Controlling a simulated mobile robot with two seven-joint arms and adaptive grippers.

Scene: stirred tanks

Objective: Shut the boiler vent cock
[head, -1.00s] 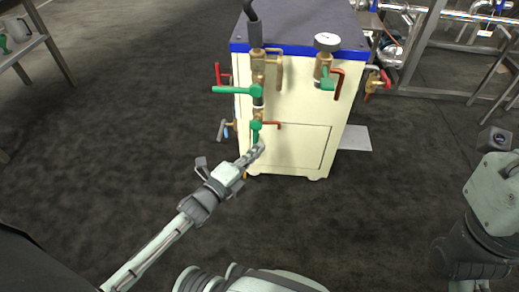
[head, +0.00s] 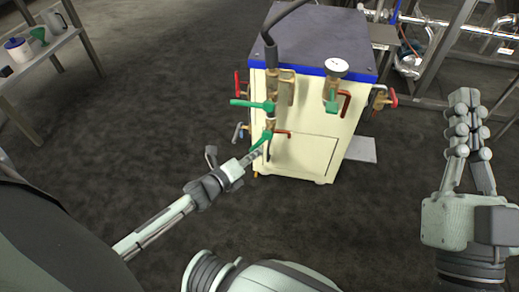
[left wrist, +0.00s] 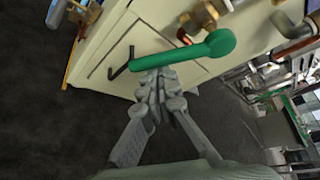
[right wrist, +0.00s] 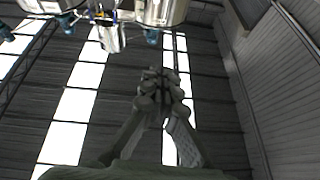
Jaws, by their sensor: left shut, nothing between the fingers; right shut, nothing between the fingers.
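The boiler is a cream cabinet (head: 312,150) with a blue-edged dark top. Its front pipework carries an upper green lever (head: 252,104) pointing left, a lower green lever (head: 261,140) slanting down to the left, and a green handle (head: 331,103) under a round gauge (head: 337,66). Which one is the vent cock I cannot tell. My left gripper (head: 258,154) is shut and empty, its tips at the lower green lever. In the left wrist view the tips (left wrist: 155,84) are just below that lever (left wrist: 190,53); contact is unclear. My right gripper (head: 463,101) is shut and empty, raised at the right.
Red handles (head: 393,97) stick out from the boiler's sides. A shelf (head: 42,58) with vessels stands at the far left, and a metal frame with pipes (head: 450,22) at the back right. A pale plate (head: 361,149) lies beside the boiler. Floor in front is clear.

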